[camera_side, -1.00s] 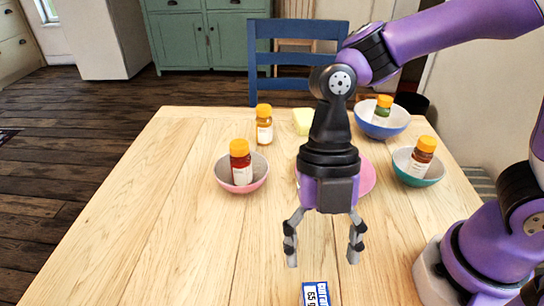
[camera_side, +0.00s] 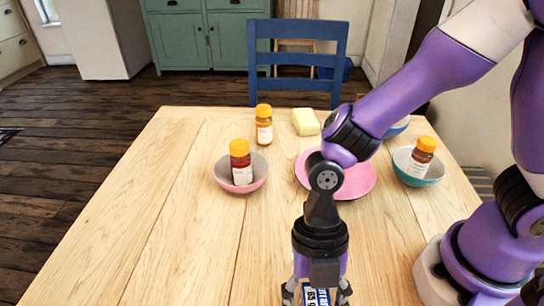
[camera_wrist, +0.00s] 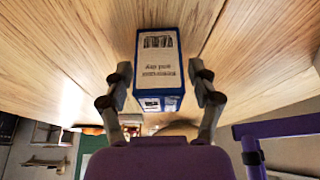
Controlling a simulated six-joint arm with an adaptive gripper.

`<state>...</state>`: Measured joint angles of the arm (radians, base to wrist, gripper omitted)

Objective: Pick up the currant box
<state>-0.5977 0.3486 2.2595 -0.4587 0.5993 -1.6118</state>
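The currant box, white with blue edges and dark print, is at the bottom edge of the side view (camera_side: 318,298), partly cut off and partly covered by my gripper. In the wrist view the box (camera_wrist: 157,62) fills the middle, on the wooden table. My gripper (camera_wrist: 159,72) is open, with one finger on each side of the box. A narrow gap shows between each finger and the box in the wrist view. In the side view my gripper (camera_side: 316,292) points down at the box, its fingertips near the bottom edge.
The wooden table (camera_side: 165,230) is clear on the left. A pink plate (camera_side: 355,181), a pink bowl with a jar (camera_side: 241,172), a teal bowl with a jar (camera_side: 421,165), another jar (camera_side: 264,127) and a yellow sponge (camera_side: 306,122) stand further back.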

